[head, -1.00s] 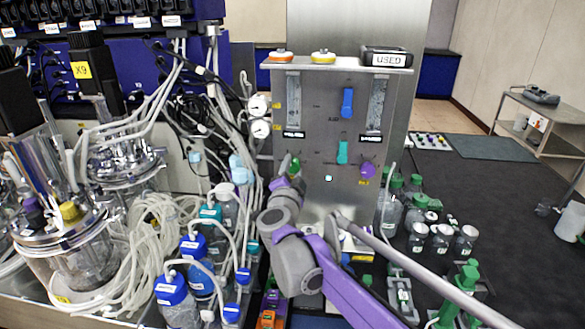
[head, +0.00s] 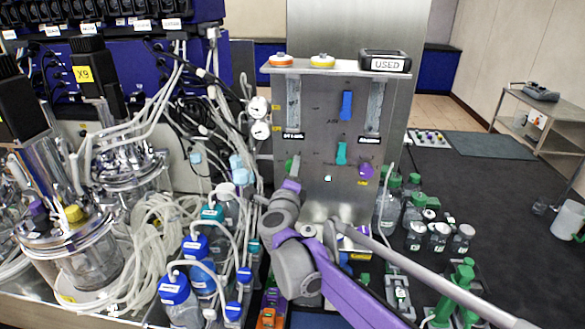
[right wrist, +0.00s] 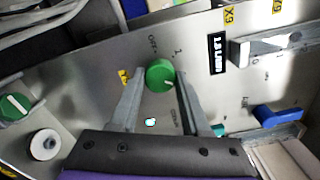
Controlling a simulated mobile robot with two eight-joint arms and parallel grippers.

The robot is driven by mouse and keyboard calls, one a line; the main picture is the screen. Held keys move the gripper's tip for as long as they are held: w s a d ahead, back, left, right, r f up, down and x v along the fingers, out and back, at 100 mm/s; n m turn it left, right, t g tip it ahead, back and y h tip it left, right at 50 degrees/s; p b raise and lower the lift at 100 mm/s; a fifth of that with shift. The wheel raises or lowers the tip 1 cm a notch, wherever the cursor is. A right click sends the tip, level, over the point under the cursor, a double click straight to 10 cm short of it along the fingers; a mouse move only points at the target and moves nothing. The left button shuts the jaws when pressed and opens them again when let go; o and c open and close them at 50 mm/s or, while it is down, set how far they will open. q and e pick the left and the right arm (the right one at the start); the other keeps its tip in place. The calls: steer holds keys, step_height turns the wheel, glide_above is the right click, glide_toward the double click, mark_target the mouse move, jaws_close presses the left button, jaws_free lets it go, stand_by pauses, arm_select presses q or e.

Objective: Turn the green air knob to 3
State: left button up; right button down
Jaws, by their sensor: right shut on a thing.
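The green air knob (right wrist: 160,75) sits on the steel panel in the right wrist view, with a pale pointer line on its face. Panel marks that read like OFF and 1 are printed beside it. My right gripper (right wrist: 158,82) is shut on the knob, one finger on each side. In the head view the right gripper (head: 291,172) is at the panel's lower left, and the knob is mostly hidden there. The exact number the pointer faces cannot be told. My left gripper is not in view.
The steel panel (head: 318,180) also carries a blue handle (head: 346,105), a teal handle (head: 341,153) and a purple knob (head: 366,170). Tubing and blue-capped bottles (head: 174,288) crowd the left. Small bottles (head: 439,237) stand at right. Another green knob (right wrist: 14,106) shows in the wrist view.

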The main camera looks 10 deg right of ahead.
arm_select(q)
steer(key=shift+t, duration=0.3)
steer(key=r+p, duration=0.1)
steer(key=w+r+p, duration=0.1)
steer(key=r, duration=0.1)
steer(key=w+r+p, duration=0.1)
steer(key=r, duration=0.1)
arm_select(e)
steer(key=m, duration=1.1)
steer(key=shift+a, duration=0.1)
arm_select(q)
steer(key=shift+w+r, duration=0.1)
arm_select(e)
steer(key=shift+m, duration=0.4)
steer(key=shift+c, duration=1.9)
jaws_free()
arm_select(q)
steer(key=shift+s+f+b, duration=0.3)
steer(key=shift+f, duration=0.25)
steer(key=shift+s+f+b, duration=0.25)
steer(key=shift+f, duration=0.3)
arm_select(e)
steer(key=v, duration=1)
steer(key=shift+s, duration=0.4)
